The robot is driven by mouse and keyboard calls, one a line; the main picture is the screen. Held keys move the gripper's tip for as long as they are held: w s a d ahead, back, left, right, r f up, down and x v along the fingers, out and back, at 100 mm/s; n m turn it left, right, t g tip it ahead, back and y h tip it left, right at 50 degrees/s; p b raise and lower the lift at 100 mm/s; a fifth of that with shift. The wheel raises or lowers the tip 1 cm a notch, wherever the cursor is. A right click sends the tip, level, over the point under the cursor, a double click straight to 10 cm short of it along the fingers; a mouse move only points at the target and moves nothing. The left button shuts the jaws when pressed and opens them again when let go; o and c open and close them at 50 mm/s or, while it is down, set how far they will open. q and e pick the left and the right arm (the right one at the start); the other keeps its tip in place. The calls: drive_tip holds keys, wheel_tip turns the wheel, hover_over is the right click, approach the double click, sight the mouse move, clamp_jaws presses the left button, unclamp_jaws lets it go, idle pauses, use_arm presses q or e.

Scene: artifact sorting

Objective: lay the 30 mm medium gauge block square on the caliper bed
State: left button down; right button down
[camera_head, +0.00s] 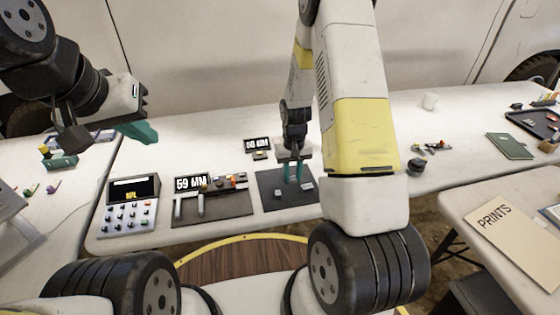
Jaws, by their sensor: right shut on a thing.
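My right gripper (297,178) points down over the dark mat (270,178), its teal fingers at the mat's surface. It is shut on a small block, which the fingers mostly hide; its size cannot be read. Small grey gauge blocks lie on the mat, one left of the fingers (277,194) and one right of them (307,186). The caliper bed (228,206) is a dark plate left of the mat, with pale jaws and an orange and dark part at its back. My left gripper (140,131) is raised at the upper left, away from these things; its opening is unclear.
A "59 MM" display (192,184) stands behind the bed and another display (257,143) further back. A keypad device (130,204) stands left of the bed. A green book (509,146) and dark tray (533,124) lie far right. The table behind the mat is largely clear.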

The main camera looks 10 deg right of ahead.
drive_tip(key=shift+w+a+f, duration=0.1)
drive_tip(key=shift+w+a, duration=0.1)
drive_tip(key=shift+w, duration=0.35)
drive_tip(key=shift+w+a+f, duration=0.1)
drive_tip(key=shift+w+a, duration=0.1)
drive_tip(key=shift+w, duration=0.35)
drive_tip(key=shift+w+a+f, duration=0.1)
drive_tip(key=shift+w+f, duration=0.1)
drive_tip(key=shift+f, duration=1.5)
drive_tip(key=c, duration=1.1)
unclamp_jaws()
drive_tip(key=shift+f, duration=0.1)
drive_tip(key=shift+c, duration=0.2)
